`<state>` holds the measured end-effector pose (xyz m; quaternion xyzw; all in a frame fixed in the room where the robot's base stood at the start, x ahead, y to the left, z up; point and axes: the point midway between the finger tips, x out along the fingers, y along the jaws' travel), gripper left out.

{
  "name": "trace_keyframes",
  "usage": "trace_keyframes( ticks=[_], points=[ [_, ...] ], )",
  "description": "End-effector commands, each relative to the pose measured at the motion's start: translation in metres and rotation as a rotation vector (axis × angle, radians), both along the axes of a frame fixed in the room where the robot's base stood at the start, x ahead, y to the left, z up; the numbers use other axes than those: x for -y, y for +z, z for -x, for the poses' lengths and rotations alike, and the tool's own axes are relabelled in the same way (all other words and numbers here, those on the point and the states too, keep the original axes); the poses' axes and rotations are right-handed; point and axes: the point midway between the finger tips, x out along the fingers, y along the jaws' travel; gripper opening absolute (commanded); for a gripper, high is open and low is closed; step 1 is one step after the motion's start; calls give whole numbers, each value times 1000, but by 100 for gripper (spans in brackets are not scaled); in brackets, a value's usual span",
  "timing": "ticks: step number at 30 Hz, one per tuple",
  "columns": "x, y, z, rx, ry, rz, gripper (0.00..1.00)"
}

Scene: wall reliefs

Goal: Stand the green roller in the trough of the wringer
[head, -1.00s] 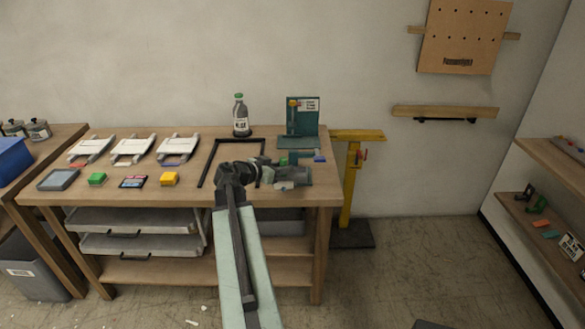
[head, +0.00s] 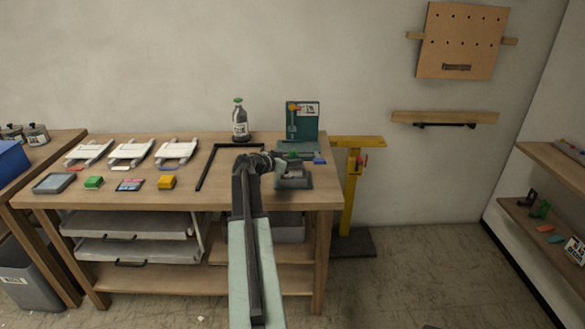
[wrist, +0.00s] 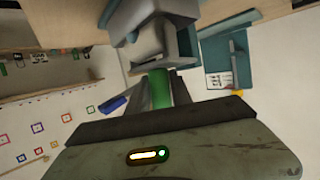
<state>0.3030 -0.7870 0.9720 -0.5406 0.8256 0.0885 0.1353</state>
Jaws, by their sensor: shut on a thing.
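The green roller (wrist: 161,88) stands out between the two dark fingers of my gripper (wrist: 162,98) in the wrist view. My gripper is shut on it. In the head view my gripper (head: 281,163) is over the right part of the bench, and a small green patch shows beside it. The grey wringer (wrist: 160,38) is just beyond the roller in the wrist view; in the head view the wringer (head: 294,182) sits below and right of my gripper. Its trough is partly hidden, and I cannot tell whether the roller touches it.
A teal stand (head: 303,122) is at the bench's back right, with a small blue block (head: 319,160) near it. A black frame (head: 203,169) lies left of my arm. A bottle (head: 240,120) stands behind. A yellow post (head: 350,190) is beside the bench.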

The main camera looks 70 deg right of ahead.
Motion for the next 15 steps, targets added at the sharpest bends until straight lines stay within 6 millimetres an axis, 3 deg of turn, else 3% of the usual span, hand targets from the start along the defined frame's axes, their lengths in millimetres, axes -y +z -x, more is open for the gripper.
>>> trace_keyframes(
  ticks=[3, 4, 6, 15],
  points=[
    [-3, -6, 0, 13, -8, -20, 0],
    [-3, -6, 0, 13, -9, -21, 28],
    [-3, -6, 0, 13, -8, -20, 46],
    [-3, -7, -2, 13, -3, -19, 46]
  ],
)
